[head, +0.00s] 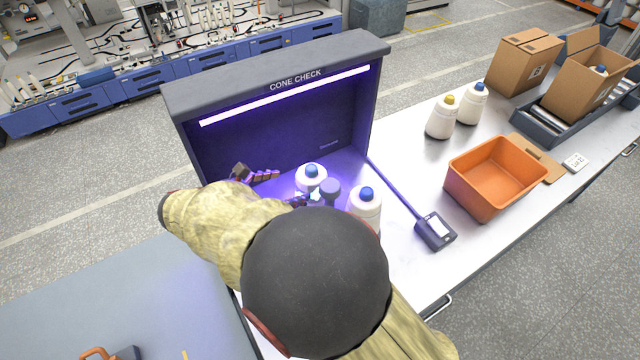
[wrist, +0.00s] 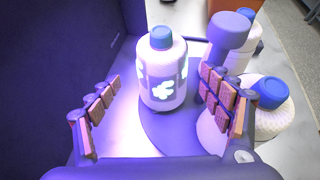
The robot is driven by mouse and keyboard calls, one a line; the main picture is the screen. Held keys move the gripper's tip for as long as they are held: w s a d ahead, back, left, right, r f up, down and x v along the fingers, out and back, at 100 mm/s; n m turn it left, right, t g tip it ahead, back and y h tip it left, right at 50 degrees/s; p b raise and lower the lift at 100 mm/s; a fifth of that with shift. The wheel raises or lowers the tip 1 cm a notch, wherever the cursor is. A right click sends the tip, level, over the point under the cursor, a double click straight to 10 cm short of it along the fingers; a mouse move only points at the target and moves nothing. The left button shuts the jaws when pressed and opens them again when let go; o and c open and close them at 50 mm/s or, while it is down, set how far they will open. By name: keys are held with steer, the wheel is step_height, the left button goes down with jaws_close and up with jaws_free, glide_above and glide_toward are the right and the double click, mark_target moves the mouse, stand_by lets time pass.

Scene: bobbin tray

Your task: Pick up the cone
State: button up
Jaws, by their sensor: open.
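A white cone (head: 311,183) with a blue tip stands upright inside the violet-lit booth marked CONE CHECK. In the wrist view the cone (wrist: 163,78) stands at the edge of a dark round plate (wrist: 180,130) and shows bright glowing patches. My gripper (wrist: 160,88) is open, its brown padded fingers on either side of this cone with gaps visible; nothing is held. A second blue-tipped white cone (head: 366,207) stands to the right, close by my right finger in the wrist view (wrist: 268,110). My forearm hides part of the booth floor in the head view.
A dark round-topped post (wrist: 230,32) stands just right of the cone. The booth wall (head: 250,140) rises behind. Farther right are a cabled device (head: 435,231), an orange bin (head: 458,193), two more cones (head: 441,118) and cardboard boxes (head: 522,60).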

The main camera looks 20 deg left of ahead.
mark_target(308, 184)
steer(key=b+x, duration=0.3)
steer(key=x, duration=0.4)
steer(key=shift+w+d+f, duration=0.15)
steer(key=shift+d+f, duration=0.1)
steer(key=shift+f, duration=0.05)
steer(key=c, duration=0.3)
steer(key=shift+r, duration=0.1)
steer(key=c, duration=1.1)
steer(key=shift+r, duration=0.1)
